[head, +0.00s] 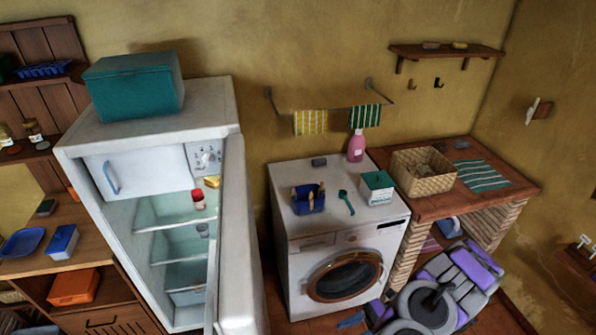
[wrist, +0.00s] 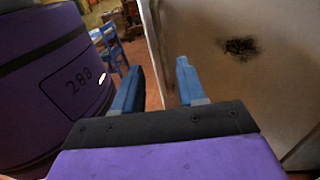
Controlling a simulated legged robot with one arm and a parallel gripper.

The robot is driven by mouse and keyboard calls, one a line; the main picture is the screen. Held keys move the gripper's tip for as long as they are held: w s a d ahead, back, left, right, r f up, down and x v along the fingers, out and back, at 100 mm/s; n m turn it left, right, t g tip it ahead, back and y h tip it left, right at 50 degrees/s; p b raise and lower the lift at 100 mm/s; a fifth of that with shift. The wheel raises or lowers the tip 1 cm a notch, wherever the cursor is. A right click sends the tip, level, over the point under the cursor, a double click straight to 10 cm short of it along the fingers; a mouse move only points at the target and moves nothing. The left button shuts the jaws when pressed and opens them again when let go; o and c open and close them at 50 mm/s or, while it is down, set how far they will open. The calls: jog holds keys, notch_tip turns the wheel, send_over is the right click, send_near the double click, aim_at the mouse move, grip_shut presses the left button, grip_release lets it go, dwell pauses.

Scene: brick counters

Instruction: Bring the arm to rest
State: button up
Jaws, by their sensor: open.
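My gripper (wrist: 158,82) shows in the wrist view with its two blue fingers apart and nothing between them. My purple body fills the left of that view, close to the gripper. In the head view my purple and grey arm (head: 440,295) is folded low at the right, in front of the brick counter and beside the washing machine. Blue tips at the bottom edge there look like my fingers, but most of the gripper is hidden.
A pale panel (wrist: 240,60) with a dark smudge stands close at the wrist view's right. A blue chair (wrist: 111,48) stands farther back. The fridge (head: 90,200) has its door (head: 236,220) open, left of the washing machine (head: 300,255). The brick counter (head: 410,180) is at the right.

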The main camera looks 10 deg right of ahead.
jog(key=shift+r, duration=0.1)
jog(key=s+a+r+n+g+h+b, duration=0.1)
jog(key=a+r+n+g+h+b, duration=0.4)
jog(key=a+r+n+h, duration=0.45)
jog(key=s+d+r+n+t+h+b, duration=0.1)
jog(key=s+r+n+t+h+b, duration=0.1)
jog(key=s, duration=0.5)
jog(key=s+d+r+n+t+h+b, duration=0.1)
jog(key=s+r+n+t+h+b, duration=0.1)
jog(key=s+n+t+h+b, duration=0.2)
jog(key=s+h, duration=0.2)
jog(key=s, duration=0.2)
jog(key=shift+r+n+b, duration=0.25)
jog(key=shift+n+b, duration=0.05)
jog(key=shift+n, duration=0.05)
